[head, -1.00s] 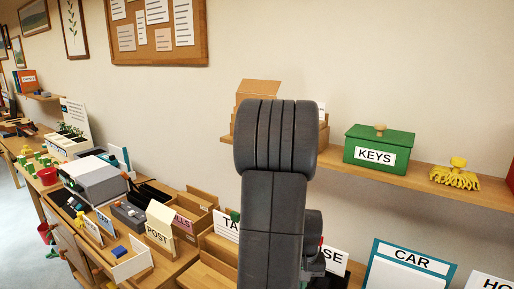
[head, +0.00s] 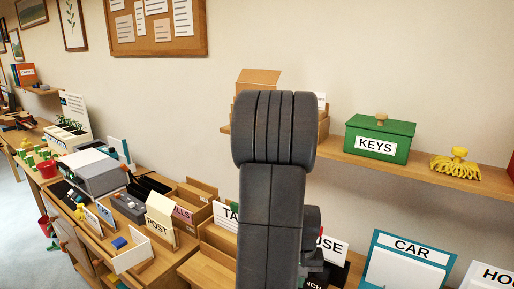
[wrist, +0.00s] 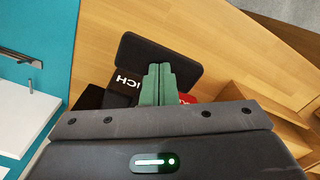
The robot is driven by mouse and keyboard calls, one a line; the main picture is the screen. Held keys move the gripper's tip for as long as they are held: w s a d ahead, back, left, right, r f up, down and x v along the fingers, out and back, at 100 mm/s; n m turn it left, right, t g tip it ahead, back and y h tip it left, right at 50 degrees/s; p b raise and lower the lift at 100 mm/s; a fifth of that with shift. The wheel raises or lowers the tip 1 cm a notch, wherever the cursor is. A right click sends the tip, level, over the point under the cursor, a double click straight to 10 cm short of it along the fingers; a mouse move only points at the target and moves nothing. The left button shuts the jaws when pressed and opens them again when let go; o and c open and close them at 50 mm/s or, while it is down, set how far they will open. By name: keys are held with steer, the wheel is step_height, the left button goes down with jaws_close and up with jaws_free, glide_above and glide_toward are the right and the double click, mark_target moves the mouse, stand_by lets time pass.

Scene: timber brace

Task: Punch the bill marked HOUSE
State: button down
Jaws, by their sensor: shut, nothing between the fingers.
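A card ending in "USE" (head: 333,244) shows beside my arm in the head view; its left part is hidden. In the head view my arm hides the fingers.
A teal CAR board (head: 410,246) stands right of the arm. The POST holder (head: 160,222) and wooden trays (head: 207,270) are left. A shelf (head: 420,174) with a green KEYS box (head: 379,138) runs above. Bare wood (wrist: 230,40) shows beside the punch.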

step_height(320, 180, up, 9)
steer(key=p, duration=0.6)
steer(key=shift+p, duration=0.4)
